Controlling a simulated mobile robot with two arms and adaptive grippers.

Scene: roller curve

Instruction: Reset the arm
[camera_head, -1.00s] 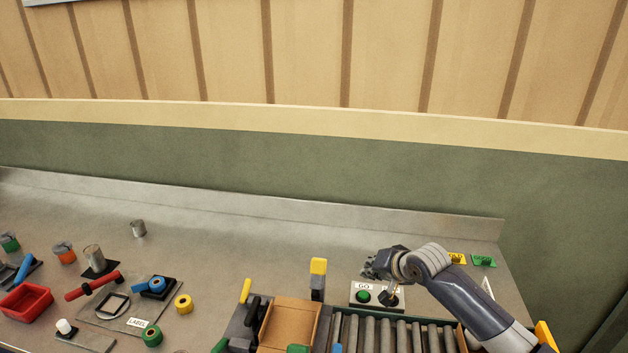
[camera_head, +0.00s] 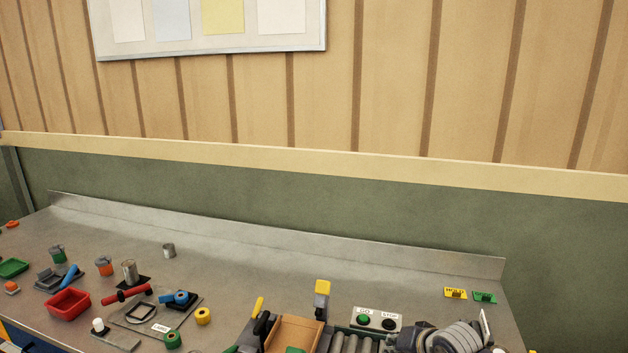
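My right arm shows at the bottom right, grey and dark, over the right part of the roller conveyor. My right gripper (camera_head: 402,341) is at its left end, low at the frame's bottom edge and partly cut off. Its fingers are too small and hidden to tell open from shut. It is just below the button box (camera_head: 376,319) with a green GO button and a dark STOP button.
The grey rollers (camera_head: 352,343) and a cardboard box (camera_head: 293,333) lie left of my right arm. Yellow and green tags (camera_head: 455,293) lie behind it. A red bin (camera_head: 68,303), tape rolls and tins stand at left.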

